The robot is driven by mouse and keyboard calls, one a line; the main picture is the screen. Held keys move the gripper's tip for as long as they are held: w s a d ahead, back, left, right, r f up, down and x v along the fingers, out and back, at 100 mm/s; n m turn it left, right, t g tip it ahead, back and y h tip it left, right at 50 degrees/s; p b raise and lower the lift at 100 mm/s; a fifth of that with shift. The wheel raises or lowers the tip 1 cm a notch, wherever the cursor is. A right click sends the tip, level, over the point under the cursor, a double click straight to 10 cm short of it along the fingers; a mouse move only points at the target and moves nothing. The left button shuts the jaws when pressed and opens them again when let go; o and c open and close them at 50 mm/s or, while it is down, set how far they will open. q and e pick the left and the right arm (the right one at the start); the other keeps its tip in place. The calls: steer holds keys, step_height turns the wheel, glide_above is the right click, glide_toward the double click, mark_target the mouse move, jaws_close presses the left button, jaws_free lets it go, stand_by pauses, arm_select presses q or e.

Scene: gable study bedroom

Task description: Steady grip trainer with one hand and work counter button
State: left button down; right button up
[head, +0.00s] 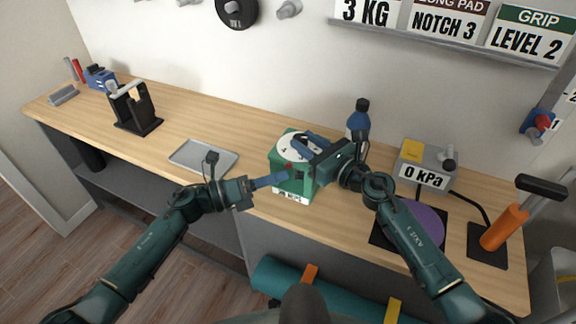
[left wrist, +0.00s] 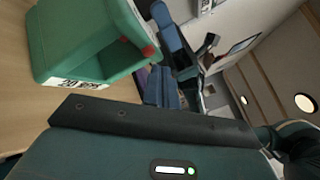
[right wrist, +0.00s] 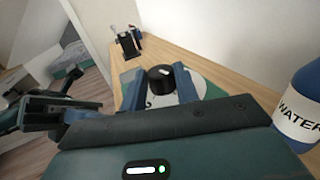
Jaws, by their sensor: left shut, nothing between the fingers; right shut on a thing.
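The green grip trainer (head: 284,183) stands at the middle of the bench, a box with a round white dial plate (head: 288,151) on top. My right gripper (head: 312,143) is over its top, shut on a black knob with a white mark (right wrist: 160,76). A small red button (left wrist: 149,50) sticks out of the trainer's recessed face. My left gripper (head: 284,178) is shut and empty, its blue fingertips (left wrist: 160,90) close to that face just below the button. I cannot tell whether they touch it.
A blue water bottle (head: 358,118) stands right behind the trainer. A grey tray (head: 190,168) and a black stand (head: 145,123) are to the left. A pressure box reading 0 kPa (head: 425,160), a purple pad (head: 426,222) and an orange-handled device (head: 503,228) fill the right.

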arm_select(q)
steer(key=shift+w, duration=0.15)
steer(key=shift+w+d, duration=0.2)
steer(key=shift+w, duration=0.05)
steer(key=shift+w+d, duration=0.15)
steer(key=shift+w, duration=0.25)
stand_by(1.0)
steer(key=shift+s, duration=0.15)
steer(key=shift+s+a, duration=0.35)
steer(key=shift+s, duration=0.3)
steer(key=s, duration=0.1)
steer(key=s+a, duration=0.1)
steer(key=s, duration=0.1)
steer(key=s+a, duration=0.1)
steer(key=shift+s, duration=0.3)
stand_by(0.5)
